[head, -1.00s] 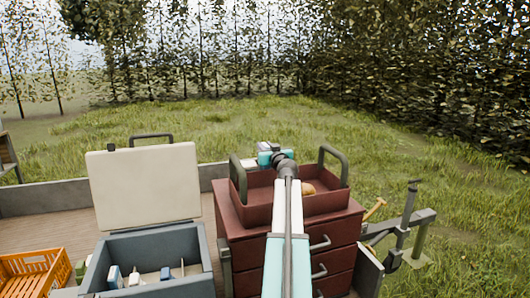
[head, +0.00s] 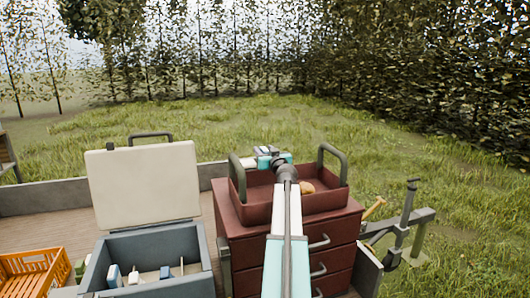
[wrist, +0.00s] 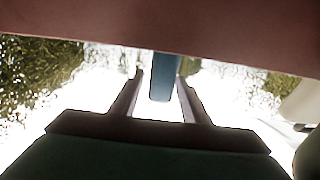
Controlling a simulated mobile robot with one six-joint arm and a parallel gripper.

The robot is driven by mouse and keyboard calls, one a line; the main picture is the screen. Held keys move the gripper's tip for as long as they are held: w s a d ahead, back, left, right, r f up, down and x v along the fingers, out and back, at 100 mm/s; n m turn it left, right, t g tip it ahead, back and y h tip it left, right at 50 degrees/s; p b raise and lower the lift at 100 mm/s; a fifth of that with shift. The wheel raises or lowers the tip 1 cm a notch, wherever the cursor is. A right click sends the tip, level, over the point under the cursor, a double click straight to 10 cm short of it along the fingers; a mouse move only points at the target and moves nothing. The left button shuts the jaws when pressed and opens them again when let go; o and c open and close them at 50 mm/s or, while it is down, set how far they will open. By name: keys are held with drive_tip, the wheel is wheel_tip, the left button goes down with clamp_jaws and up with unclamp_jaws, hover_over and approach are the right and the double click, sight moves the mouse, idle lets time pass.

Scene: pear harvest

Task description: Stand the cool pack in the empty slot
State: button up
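My gripper (wrist: 160,85) shows in the wrist view with its two fingers apart. A narrow blue-grey piece (wrist: 163,78) shows between them, close to the right finger, with a light gap at the left. I cannot tell whether it is the cool pack, or whether it is gripped. In the head view my wrist is over the back left of a red tray; the fingertips are not clear there. The grey-blue cool box (head: 203,262) stands open at the left. Several white and blue packs (head: 115,275) stand inside; its slots are only partly visible.
The red tray (head: 318,204) has tall dark handles and holds a brownish fruit (head: 306,187). It sits on a red drawer cabinet (head: 238,240). The raised lid (head: 143,182) stands behind the cool box. An orange crate (head: 38,272) is at the far left.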

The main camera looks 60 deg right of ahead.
drive_tip(key=shift+r, duration=0.15)
drive_tip(key=shift+v, duration=0.8)
drive_tip(key=shift+b+v, duration=1.2)
drive_tip(key=shift+v, duration=1.75)
